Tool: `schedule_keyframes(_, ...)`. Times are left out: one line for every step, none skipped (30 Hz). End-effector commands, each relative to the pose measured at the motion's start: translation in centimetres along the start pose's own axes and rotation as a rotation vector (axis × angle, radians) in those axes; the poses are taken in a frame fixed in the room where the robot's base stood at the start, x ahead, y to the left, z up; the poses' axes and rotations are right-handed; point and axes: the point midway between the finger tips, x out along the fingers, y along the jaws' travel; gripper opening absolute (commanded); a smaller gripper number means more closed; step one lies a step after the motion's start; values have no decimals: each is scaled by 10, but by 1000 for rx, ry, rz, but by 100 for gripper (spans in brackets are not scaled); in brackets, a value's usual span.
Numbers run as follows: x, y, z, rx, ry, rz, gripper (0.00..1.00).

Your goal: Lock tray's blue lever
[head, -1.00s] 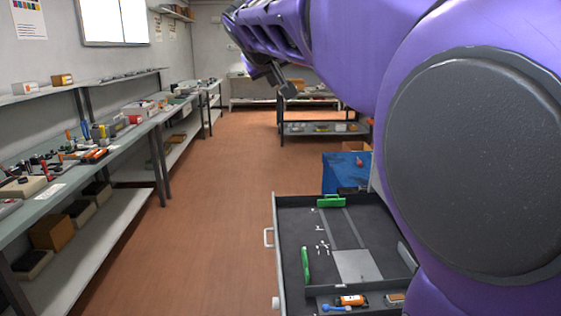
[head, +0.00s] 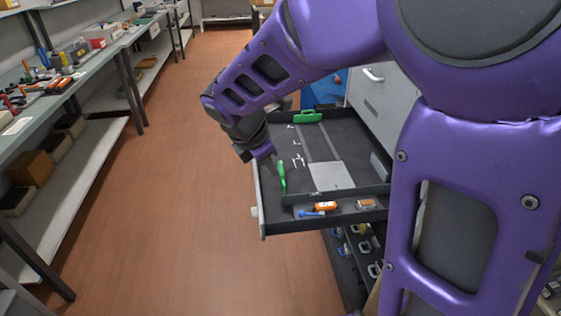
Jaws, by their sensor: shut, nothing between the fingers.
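The tray (head: 275,228) is a dark pulled-out drawer right of centre in the head view. A small blue piece (head: 311,213), which looks like the blue lever, lies low in the tray's narrow front compartment. A green lever (head: 282,177) stands near the tray's left side, and another green piece (head: 308,116) is at the back. My gripper (head: 272,159) is over the tray's left edge, behind the near green lever and apart from the blue piece. It is shut and empty; its fingertips are small and partly hidden.
A pale plate (head: 331,176) lies on the tray floor. A grey cabinet (head: 376,101) stands behind at the right. Shelves (head: 70,190) line the left, with clear floor (head: 190,190) between.

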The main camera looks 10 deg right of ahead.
Motion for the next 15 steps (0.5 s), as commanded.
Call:
schedule_keyframes(6,-12,-4,-62,5,-26,0)
schedule_keyframes(8,-18,-6,-101,9,-38,0)
schedule_keyframes(10,-25,-9,-147,13,-52,0)
schedule_keyframes(12,-29,-12,-179,17,-61,0)
schedule_keyframes(13,-33,-13,-205,20,-69,0)
schedule_keyframes(15,-38,-15,-235,23,-77,0)
schedule_keyframes(16,-40,-17,-254,25,-83,0)
schedule_keyframes(16,-42,-18,-269,27,-87,0)
schedule_keyframes(17,-44,-19,-285,29,-90,0)
schedule_keyframes(17,-46,-19,-293,30,-92,0)
schedule_keyframes(17,-46,-20,-298,31,-93,0)
schedule_keyframes(17,-47,-20,-303,31,-94,0)
schedule_keyframes(17,-47,-20,-305,31,-94,0)
schedule_keyframes(17,-47,-20,-305,31,-94,0)
schedule_keyframes(17,-47,-20,-305,31,-94,0)
